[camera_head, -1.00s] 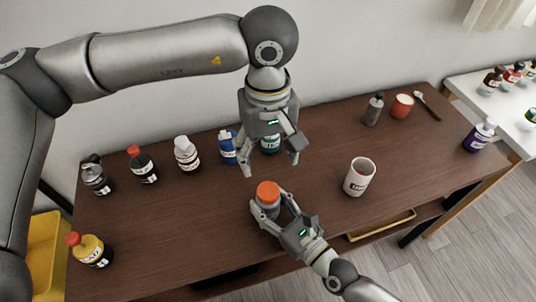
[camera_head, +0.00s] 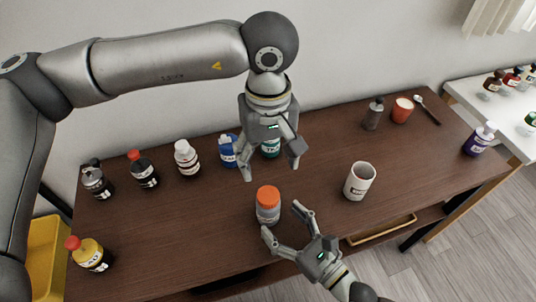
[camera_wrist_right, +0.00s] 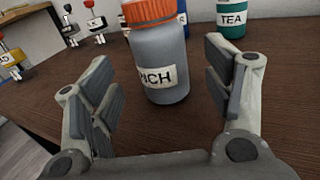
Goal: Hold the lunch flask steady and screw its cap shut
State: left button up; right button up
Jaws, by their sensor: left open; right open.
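The lunch flask (camera_head: 268,210) stands upright on the brown table, a grey body with a white label. Its orange cap (camera_head: 268,194) sits on top; I cannot tell how tightly. In the right wrist view the flask (camera_wrist_right: 163,55) stands beyond and between the open fingers, with the cap (camera_wrist_right: 148,12) cut off by the top edge. My right gripper (camera_head: 288,222) is open, low in front of the flask and apart from it. My left gripper (camera_head: 271,171) is open and empty, pointing down above and behind the cap, not touching it.
A white mug (camera_head: 359,181) stands to the right of the flask. Several bottles line the back left, including a blue one (camera_head: 228,150) and a green one (camera_head: 271,147) behind my left gripper. A yellow bottle (camera_head: 90,254) is at the front left. The table left of the flask is clear.

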jog(key=v, duration=0.6)
jog(key=shift+s+d, duration=0.25)
jog(key=shift+s, duration=0.05)
jog(key=shift+s+d, duration=0.1)
